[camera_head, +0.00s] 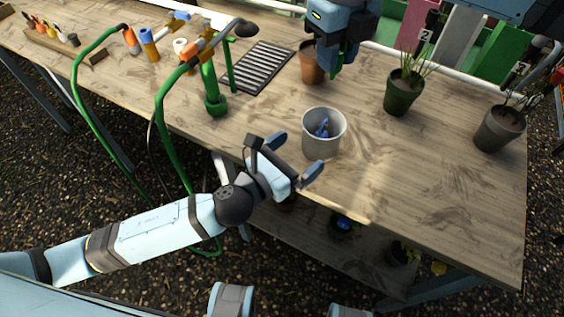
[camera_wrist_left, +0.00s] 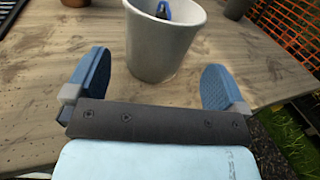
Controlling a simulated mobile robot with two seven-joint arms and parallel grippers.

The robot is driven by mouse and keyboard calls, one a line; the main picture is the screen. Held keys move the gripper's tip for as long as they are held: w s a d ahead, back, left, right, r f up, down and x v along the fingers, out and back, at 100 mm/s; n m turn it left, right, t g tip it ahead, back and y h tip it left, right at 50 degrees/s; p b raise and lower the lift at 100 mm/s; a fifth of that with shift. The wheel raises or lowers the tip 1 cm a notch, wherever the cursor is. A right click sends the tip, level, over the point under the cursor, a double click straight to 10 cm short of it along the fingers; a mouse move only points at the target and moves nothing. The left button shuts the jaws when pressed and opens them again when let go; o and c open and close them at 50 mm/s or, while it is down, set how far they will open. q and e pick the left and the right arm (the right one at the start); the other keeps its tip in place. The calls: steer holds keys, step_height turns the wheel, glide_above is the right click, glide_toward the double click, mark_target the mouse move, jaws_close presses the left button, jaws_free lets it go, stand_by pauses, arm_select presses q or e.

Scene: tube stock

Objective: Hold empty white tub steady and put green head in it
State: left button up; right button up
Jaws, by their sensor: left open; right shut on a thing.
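The white tub (camera_head: 321,148) stands upright near the table's front edge, with a blue item (camera_head: 322,129) inside it. The tub (camera_wrist_left: 160,50) also shows in the left wrist view, between my left fingers but beyond their tips. My left gripper (camera_head: 297,157) is open at the tub's near left side, apart from it. My right gripper (camera_head: 338,60) is above the back of the table, behind the tub, shut on a green thing (camera_head: 334,70), likely the green head. Most of that thing is hidden by the fingers.
A terracotta pot (camera_head: 311,68) stands behind the tub, close to my right gripper. The table's right front is clear.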

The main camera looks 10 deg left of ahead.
mark_target(323, 133)
arm_select(q)
steer(key=x, duration=0.7)
steer(key=shift+d, duration=0.1)
steer(key=shift+c, duration=0.5)
steer(key=c, duration=0.6)
arm_select(e)
steer(key=shift+f, duration=5.4)
steer(key=o, duration=1)
steer(key=shift+f, duration=0.1)
